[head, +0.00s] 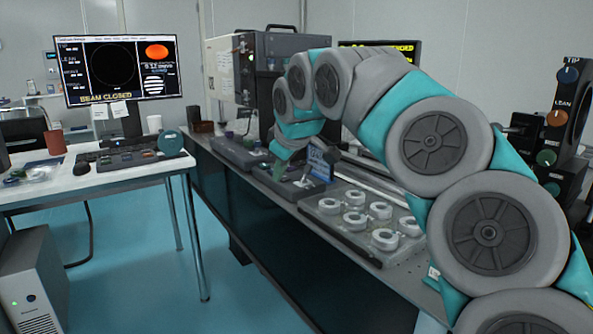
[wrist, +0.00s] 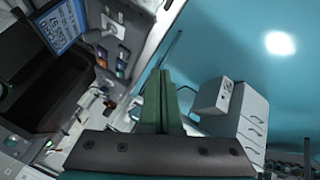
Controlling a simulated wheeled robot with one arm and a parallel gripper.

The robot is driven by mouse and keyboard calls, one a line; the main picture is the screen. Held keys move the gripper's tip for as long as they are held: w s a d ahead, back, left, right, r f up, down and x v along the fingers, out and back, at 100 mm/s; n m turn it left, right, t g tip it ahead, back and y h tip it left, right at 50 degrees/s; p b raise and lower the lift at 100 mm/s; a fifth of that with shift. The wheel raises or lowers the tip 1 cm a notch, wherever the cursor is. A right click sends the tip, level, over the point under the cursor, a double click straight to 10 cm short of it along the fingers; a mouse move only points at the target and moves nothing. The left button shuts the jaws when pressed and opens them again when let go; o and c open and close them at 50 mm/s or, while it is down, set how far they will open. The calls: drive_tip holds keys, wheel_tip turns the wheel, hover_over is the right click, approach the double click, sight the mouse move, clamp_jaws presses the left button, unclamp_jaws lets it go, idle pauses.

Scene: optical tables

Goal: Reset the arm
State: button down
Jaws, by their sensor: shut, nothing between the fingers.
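My arm (head: 433,141) comes in from the right of the head view, arches up and bends down over the near side of the long optical table (head: 228,160). My gripper (head: 279,171) is at its end, small and pointing down near the table's edge; its fingertips are hard to make out there. In the wrist view the two green fingers of my gripper (wrist: 162,75) lie together, shut and empty. Whether the fingertips touch anything below cannot be told from the head view.
A tray of white rings (head: 354,221) lies on the optical table below my arm. A dark box instrument (head: 285,55) stands behind the gripper. A white desk (head: 100,180) with a monitor (head: 118,70) is at left. Teal floor (head: 150,240) between the tables is clear.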

drive_tip(key=s+d+f+m+g+h, duration=0.1)
drive_tip(key=s+d+f+m+g, duration=0.2)
drive_tip(key=s, duration=1.1)
drive_tip(key=s+d+f+m+g+h, duration=0.1)
drive_tip(key=s+d+f+m+g, duration=0.2)
drive_tip(key=s+d+f, duration=0.6)
drive_tip(key=s+d+f+m+g, duration=0.3)
drive_tip(key=s+d+f+m, duration=0.2)
drive_tip(key=s+f, duration=1)
drive_tip(key=s+d, duration=0.1)
drive_tip(key=s, duration=0.4)
drive_tip(key=shift+s+d+f+m+h, duration=0.2)
drive_tip(key=shift+d+m+h, duration=0.1)
drive_tip(key=shift+m+h, duration=0.1)
drive_tip(key=shift+w, duration=0.1)
